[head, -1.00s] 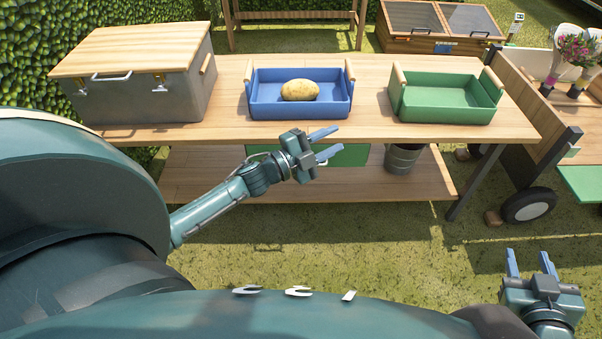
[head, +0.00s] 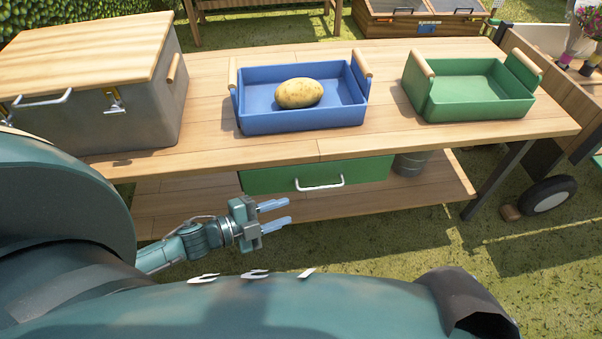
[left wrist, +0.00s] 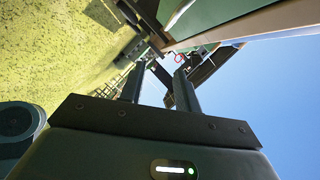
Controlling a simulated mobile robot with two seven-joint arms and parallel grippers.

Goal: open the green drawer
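The green drawer (head: 260,179) sits under the wooden table's top, with its front flush below the edge and a white bar handle (head: 320,184) on it. It looks shut. My left gripper (head: 274,215) is open and empty, in front of and lower left of the handle, apart from it. In the left wrist view its two fingers (left wrist: 158,90) stand apart with nothing between them; a green surface shows at the top. My right gripper is out of the head view.
On the wooden table (head: 200,140) stand a grey box (head: 140,125) with a wooden lid, a blue tray (head: 300,122) holding a potato (head: 298,93), and a green tray (head: 480,107). A grey bucket (head: 412,163) is on the lower shelf, right of the drawer.

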